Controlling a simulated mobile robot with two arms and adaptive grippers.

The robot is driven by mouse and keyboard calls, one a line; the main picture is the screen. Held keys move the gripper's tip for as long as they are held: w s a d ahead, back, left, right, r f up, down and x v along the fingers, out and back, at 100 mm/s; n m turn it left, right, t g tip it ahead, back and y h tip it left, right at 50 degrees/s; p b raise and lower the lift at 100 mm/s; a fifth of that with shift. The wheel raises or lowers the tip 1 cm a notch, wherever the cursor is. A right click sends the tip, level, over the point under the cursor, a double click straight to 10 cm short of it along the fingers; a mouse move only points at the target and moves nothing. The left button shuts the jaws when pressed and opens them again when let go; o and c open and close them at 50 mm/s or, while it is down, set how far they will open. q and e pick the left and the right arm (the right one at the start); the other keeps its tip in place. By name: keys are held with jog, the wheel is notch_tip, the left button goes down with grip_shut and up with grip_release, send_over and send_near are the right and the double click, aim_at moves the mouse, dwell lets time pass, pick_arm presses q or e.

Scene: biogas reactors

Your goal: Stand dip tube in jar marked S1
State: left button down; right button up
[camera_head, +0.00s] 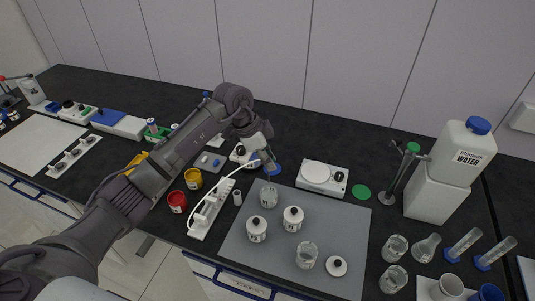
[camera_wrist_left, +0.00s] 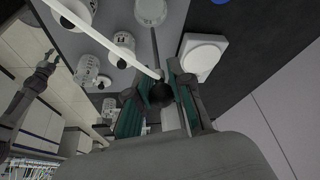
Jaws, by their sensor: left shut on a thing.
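My left gripper (camera_head: 264,156) is shut on a dark rounded stopper (camera_wrist_left: 160,93), above the bench near the back of the grey mat. A thin dark rod runs from the stopper in the left wrist view, and a white tube (camera_wrist_left: 110,42) meets or passes it; I take these as the dip tube. Several glass jars stand on the mat: an open one (camera_head: 268,196), two with white lids (camera_head: 257,230) (camera_head: 292,218), and another open one (camera_head: 306,256). Their labels are too small to read. A dark gripper (camera_wrist_left: 46,66), apparently my right, shows at left in the wrist view.
A white hotplate (camera_head: 322,178) stands behind the grey mat (camera_head: 282,255). A loose white lid (camera_head: 337,266) lies on its right part. Glassware and a water container (camera_head: 462,152) stand at right.

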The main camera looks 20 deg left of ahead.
pick_arm(q)
jog(key=shift+w+f+b, duration=0.1)
jog(key=shift+f+b, duration=0.4)
jog(key=shift+f, duration=0.1)
jog(key=shift+f+b, duration=0.35)
jog(key=shift+f, duration=0.05)
notch_tip(320, 180, down, 2)
jog(key=b, duration=0.2)
jog(key=shift+f+b, duration=0.2)
jog(key=shift+b, duration=0.1)
jog(key=shift+f, duration=0.25)
jog(key=shift+f+b, duration=1)
jog(key=shift+f, duration=1.3)
pick_arm(e)
notch_tip(320, 180, down, 7)
jog(key=shift+w+d+r, duration=0.15)
jog(key=shift+w+r, duration=0.05)
jog(key=shift+w, duration=0.2)
pick_arm(q)
jog(key=shift+c, duration=2.4)
grip_release()
pick_arm(e)
jog(key=shift+w, duration=0.1)
pick_arm(q)
jog(key=shift+r, duration=0.1)
pick_arm(e)
jog(key=shift+r, duration=0.1)
